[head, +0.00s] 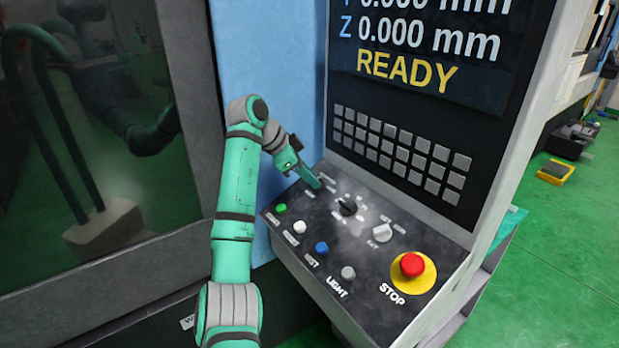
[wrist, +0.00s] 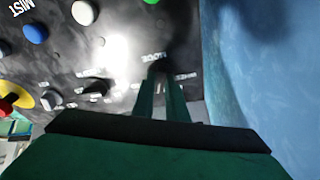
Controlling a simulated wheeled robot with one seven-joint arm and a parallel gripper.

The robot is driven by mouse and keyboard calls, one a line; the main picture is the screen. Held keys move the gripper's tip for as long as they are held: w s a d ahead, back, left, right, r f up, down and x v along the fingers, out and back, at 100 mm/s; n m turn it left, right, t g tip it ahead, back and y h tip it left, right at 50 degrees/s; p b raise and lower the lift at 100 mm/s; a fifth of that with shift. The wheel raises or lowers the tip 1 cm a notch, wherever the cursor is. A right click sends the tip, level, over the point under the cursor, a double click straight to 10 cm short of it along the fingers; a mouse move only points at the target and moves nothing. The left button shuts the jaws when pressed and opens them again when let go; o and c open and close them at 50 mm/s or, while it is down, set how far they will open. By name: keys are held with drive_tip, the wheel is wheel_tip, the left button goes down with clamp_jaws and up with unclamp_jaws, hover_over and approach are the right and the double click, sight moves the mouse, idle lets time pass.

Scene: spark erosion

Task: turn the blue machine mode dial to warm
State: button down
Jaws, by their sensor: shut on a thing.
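My gripper (head: 314,182) reaches down to the upper left of the sloping black control panel (head: 322,259). In the wrist view its two green fingers (wrist: 160,92) are shut on the dark mode dial (wrist: 158,68), beside white lettering that seems to read MODE. In the head view the fingers hide most of this dial. Its pointer direction and the full setting labels around it cannot be read.
A black knob (head: 347,206) and a grey knob (head: 383,232) are to the right of my gripper. A red stop button (head: 412,265) and several round buttons stand nearer the front. A keypad (head: 398,153) and a READY screen (head: 430,45) rise behind. A blue wall (wrist: 262,65) is close beside my gripper.

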drive_tip(key=c, duration=1.8)
unclamp_jaws()
drive_tip(key=shift+o, duration=0.2)
drive_tip(key=v, duration=1)
drive_tip(key=shift+s+a+r, duration=0.15)
drive_tip(key=shift+s+r, duration=0.05)
drive_tip(key=shift+r, duration=0.1)
